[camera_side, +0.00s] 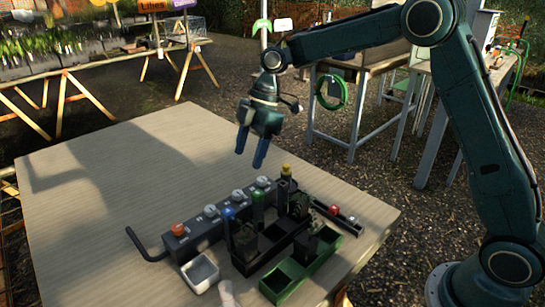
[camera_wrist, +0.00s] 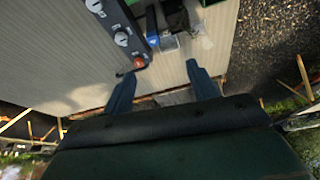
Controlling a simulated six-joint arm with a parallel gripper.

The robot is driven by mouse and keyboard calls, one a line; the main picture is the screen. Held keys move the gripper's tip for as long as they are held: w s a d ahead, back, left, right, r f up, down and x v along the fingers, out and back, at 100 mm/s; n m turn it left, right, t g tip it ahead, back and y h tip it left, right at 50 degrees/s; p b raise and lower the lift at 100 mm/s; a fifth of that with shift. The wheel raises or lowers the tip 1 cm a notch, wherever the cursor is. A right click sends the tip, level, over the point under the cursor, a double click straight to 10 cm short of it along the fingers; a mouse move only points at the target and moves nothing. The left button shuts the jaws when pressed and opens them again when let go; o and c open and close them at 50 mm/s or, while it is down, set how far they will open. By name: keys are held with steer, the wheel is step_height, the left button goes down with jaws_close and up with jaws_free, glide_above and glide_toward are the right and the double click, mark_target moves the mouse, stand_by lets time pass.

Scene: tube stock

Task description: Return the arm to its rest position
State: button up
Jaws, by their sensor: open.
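My gripper (camera_side: 252,152) is above the table (camera_side: 110,225), behind the row of fixtures in the side view. Its two blue fingers point down, spread apart, with nothing between them. In the wrist view my gripper (camera_wrist: 162,82) also shows open and empty over bare tabletop. My arm reaches in from the right and bends down to the gripper. No rest marker can be made out.
A grey box with knobs (camera_side: 210,222) stands below the gripper. Near it are a black rack (camera_side: 262,262) with dark tubes, a green tray (camera_side: 285,284), a small white tray (camera_side: 200,273) and a rail with a red cap (camera_side: 335,210). The table's left side is clear.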

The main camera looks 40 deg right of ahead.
steer(key=s+d+r+m+t+h, duration=0.2)
steer(key=s+d+r+m+t, duration=0.15)
steer(key=s+r+m, duration=0.7)
steer(key=s+d+f+m+t+h, duration=0.1)
steer(key=s+d+m, duration=0.2)
steer(key=s, duration=0.8)
steer(key=s+d+f+m+h, duration=0.1)
steer(key=s+d+m, duration=0.2)
steer(key=s, duration=0.8)
steer(key=shift+s+t, duration=0.25)
steer(key=shift+t, duration=0.1)
